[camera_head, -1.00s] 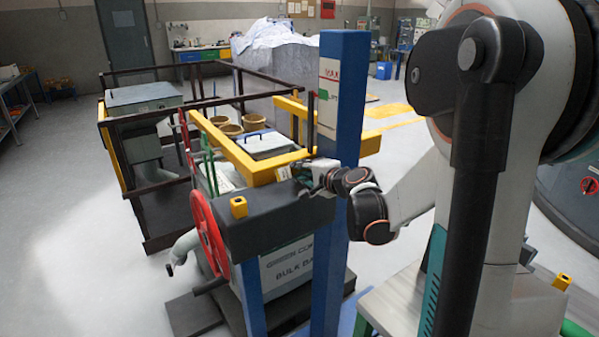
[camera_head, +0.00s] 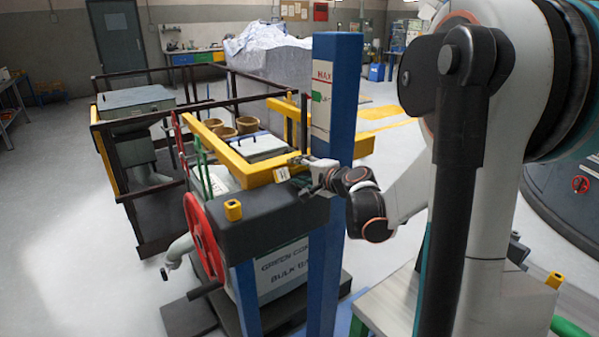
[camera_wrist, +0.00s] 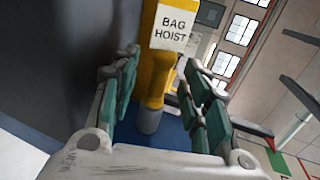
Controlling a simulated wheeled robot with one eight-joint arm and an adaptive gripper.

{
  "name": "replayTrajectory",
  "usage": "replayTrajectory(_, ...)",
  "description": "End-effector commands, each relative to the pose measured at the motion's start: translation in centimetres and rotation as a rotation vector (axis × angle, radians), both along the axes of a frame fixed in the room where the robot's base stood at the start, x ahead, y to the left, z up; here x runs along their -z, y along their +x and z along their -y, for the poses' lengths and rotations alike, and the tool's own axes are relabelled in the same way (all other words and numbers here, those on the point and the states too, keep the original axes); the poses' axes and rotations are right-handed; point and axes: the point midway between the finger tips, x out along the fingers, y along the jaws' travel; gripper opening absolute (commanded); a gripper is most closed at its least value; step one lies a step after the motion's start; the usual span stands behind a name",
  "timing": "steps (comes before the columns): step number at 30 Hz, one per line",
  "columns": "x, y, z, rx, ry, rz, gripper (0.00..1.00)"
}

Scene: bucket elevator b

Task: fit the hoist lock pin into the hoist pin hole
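My gripper (camera_wrist: 165,95) is open; its two teal-padded fingers stand either side of a yellow piece (camera_wrist: 158,85) that narrows to a grey cylindrical end (camera_wrist: 149,120). A white label reading "BAG HOIST" (camera_wrist: 174,29) is on the yellow part above. I cannot tell whether this piece is the hoist lock pin; no clear contact with the fingers shows. In the head view, my gripper (camera_head: 303,168) is at the blue post, beside a small label (camera_head: 282,174) near the yellow beam (camera_head: 240,168). The pin hole cannot be made out.
The blue post (camera_head: 335,95) rises close behind my gripper. A dark block (camera_head: 265,215) with a yellow cap (camera_head: 233,210) and a red handwheel (camera_head: 203,235) are to its left. Another yellow block (camera_head: 554,280) is by the bench at lower right. Open floor lies at left.

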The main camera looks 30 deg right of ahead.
Motion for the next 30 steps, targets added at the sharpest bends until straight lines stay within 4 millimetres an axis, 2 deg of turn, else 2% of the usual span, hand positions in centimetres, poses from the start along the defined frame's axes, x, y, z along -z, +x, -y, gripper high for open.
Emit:
replayTrajectory(7,0.0,-0.2,0.0,0.000,0.000,0.000,0.42)
replayTrajectory(11,-0.3,-1.2,0.1,0.000,0.001,-0.001,0.42)
replayTrajectory(24,-2.4,-8.9,0.3,0.001,0.002,0.000,0.42)
replayTrajectory(30,-2.9,-11.0,0.4,0.001,0.000,-0.001,0.42)
